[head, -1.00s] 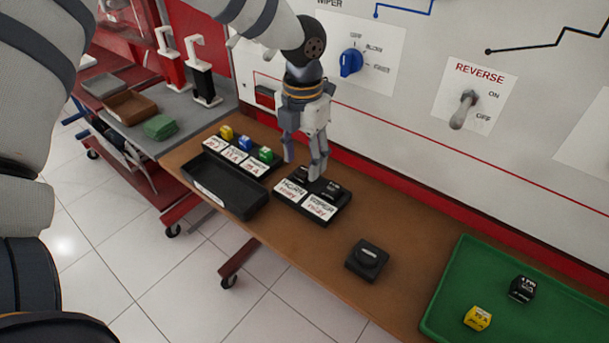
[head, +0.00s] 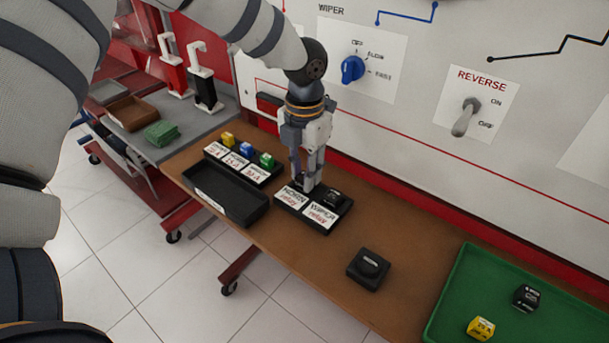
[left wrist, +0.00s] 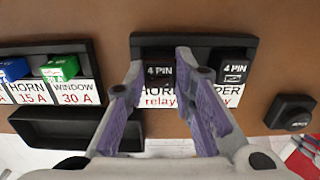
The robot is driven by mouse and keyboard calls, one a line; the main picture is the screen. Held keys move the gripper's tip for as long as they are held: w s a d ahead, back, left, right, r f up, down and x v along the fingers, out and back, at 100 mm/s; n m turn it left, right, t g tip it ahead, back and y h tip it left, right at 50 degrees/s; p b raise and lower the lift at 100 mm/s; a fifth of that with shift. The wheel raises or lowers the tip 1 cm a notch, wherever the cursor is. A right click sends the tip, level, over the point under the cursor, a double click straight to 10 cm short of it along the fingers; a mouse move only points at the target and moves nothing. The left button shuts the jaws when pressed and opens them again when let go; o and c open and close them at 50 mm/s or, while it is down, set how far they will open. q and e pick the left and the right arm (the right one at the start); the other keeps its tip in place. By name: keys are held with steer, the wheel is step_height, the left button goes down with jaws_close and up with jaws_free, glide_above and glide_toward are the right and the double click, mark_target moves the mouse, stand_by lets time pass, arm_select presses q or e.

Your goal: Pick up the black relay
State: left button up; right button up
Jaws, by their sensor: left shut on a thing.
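A black 4 PIN relay (left wrist: 160,72) sits at the horn relay place of the black relay holder (head: 318,228). My left gripper (head: 307,184) points down over that place and is shut on this relay; its fingers also show in the left wrist view (left wrist: 159,74), one on each side of it. The fingers mostly hide this relay in the head view. A second black 4 PIN relay (head: 334,197) stands beside it at the wiper relay place, and also shows in the left wrist view (left wrist: 233,68). A third black relay (head: 526,297) lies in the green tray. My right gripper is out of view.
An empty black bin (head: 228,201) and a fuse holder with yellow, blue and green fuses (head: 247,148) lie left of the relay holder. A black knobbed block (head: 368,268) is to its right. The green tray (head: 455,280) also holds a yellow block (head: 481,328). The trainer panel (head: 420,120) rises behind.

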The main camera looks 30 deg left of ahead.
arm_select(q)
step_height(320, 180, up, 24)
steer(key=p, duration=0.2)
steer(key=shift+f, duration=0.25)
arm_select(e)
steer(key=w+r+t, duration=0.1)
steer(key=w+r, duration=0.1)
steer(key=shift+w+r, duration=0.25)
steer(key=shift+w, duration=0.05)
